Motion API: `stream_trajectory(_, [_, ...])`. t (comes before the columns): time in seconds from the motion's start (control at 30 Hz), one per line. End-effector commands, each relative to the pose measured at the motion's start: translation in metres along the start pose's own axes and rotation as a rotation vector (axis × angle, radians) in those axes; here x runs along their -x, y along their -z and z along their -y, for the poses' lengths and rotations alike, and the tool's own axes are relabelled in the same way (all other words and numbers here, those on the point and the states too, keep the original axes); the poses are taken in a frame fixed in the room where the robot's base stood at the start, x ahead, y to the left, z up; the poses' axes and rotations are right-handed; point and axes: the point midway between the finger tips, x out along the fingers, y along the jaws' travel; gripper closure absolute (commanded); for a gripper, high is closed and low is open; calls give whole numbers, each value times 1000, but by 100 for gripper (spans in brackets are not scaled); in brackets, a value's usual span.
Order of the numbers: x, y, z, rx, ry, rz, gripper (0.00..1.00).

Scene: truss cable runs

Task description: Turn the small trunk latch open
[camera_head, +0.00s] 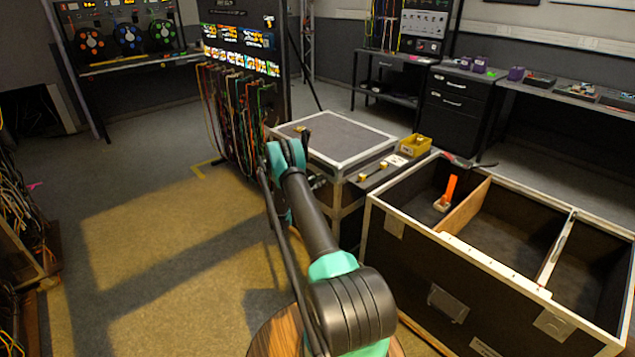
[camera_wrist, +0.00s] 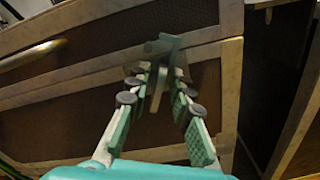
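The small trunk (camera_head: 345,138) is a dark case with a grey lid and pale metal edges, standing beyond my arm in the head view. Its front wall (camera_wrist: 70,120) fills much of the wrist view, with a pale seam between lid and body. The latch (camera_wrist: 164,42) is a dark grey-green piece over that seam, near the trunk's right corner. My gripper (camera_wrist: 163,72) points at it, fingers apart on either side of the latch's lower part; I cannot tell whether they touch it. In the head view my arm hides the latch and most of my gripper.
A large open trunk (camera_head: 393,223) with dividers stands right of my arm, an orange-handled tool (camera_head: 449,190) inside. A yellow bin (camera_head: 415,146) sits by the small trunk's right side. A cable rack (camera_head: 240,115) stands behind left. The floor (camera_head: 150,240) at left is clear.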

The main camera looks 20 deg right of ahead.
Motion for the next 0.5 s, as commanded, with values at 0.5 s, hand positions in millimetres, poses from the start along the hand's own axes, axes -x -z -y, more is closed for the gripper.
stream_trajectory(0.5, [1,0,-5,-10,-11,-1,100])
